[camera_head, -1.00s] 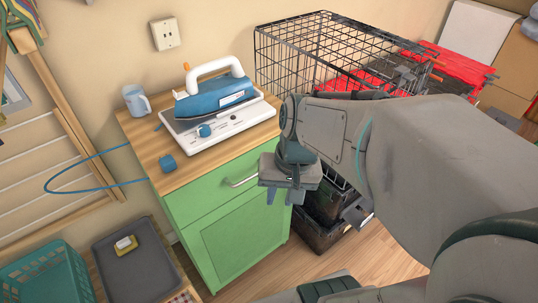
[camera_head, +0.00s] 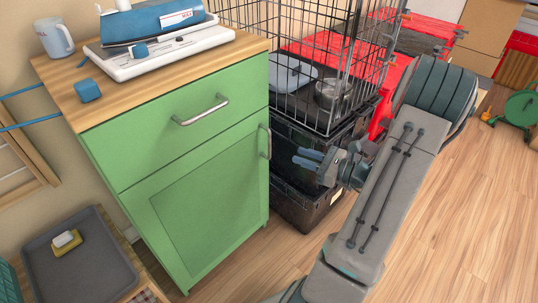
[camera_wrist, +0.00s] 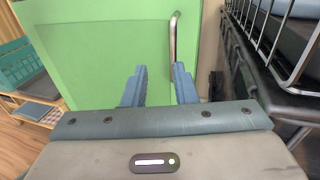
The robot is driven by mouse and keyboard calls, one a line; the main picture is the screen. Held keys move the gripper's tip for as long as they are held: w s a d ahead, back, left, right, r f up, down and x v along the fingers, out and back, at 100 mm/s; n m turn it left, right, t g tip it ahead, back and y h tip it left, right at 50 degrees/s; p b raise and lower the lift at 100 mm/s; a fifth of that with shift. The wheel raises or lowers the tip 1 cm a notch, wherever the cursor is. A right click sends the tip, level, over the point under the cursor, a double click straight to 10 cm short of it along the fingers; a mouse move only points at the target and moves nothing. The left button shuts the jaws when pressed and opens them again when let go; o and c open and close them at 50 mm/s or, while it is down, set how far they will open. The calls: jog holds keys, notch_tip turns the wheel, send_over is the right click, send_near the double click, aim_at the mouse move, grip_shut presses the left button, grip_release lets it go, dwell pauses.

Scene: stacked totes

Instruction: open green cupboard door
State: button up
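The green cupboard door (camera_head: 205,214) is the lower panel of a green cabinet and looks shut. Its vertical metal handle (camera_head: 267,142) is at the door's upper right edge. In the wrist view the green door (camera_wrist: 90,75) fills the upper left, and the handle (camera_wrist: 173,38) stands just ahead of the fingers. My gripper (camera_head: 306,158) is to the right of the handle, with its blue fingers pointing at the cabinet. In the wrist view my gripper (camera_wrist: 159,85) is open and empty, with the handle's lower end near the right finger; whether they touch is unclear.
A drawer with a horizontal handle (camera_head: 201,110) is above the door. A black wire crate (camera_head: 300,70) on black totes (camera_head: 305,200) stands close on the right. A grey tray (camera_head: 80,262) is at lower left. The wooden floor (camera_head: 450,230) at right is clear.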

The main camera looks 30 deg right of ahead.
jog(key=d+f+m, duration=0.1)
jog(key=t+b, duration=0.1)
jog(key=b, duration=0.3)
send_over(269, 156)
jog(key=shift+w+d+f+h, duration=0.1)
jog(key=shift+w+d+h, duration=0.1)
jog(key=shift+h, duration=0.2)
jog(key=shift+c, duration=0.3)
grip_shut()
